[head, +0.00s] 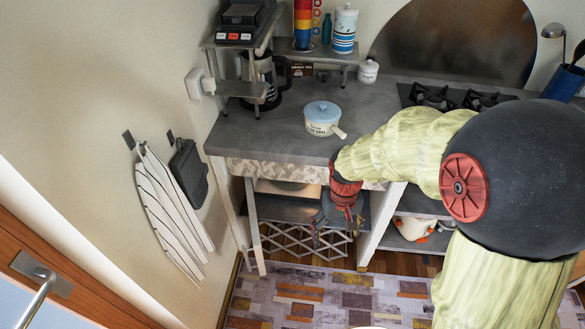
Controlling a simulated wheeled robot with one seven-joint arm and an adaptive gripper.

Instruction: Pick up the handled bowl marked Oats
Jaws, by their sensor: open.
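A white handled bowl (321,120) with a pale blue lid stands upright on the grey counter. Dark lettering shows on its side, too small to read for certain, and its short handle points to the lower right. My gripper (325,229) is open and empty. It hangs below and in front of the counter edge, apart from the bowl, with my arm reaching in from the right.
The counter (264,137) is clear around the bowl. A metal shelf (240,88) with a dark machine and a coffee pot stands at the left. A small white jar (368,71) and a stove (452,97) are behind and right. Open shelves lie below.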

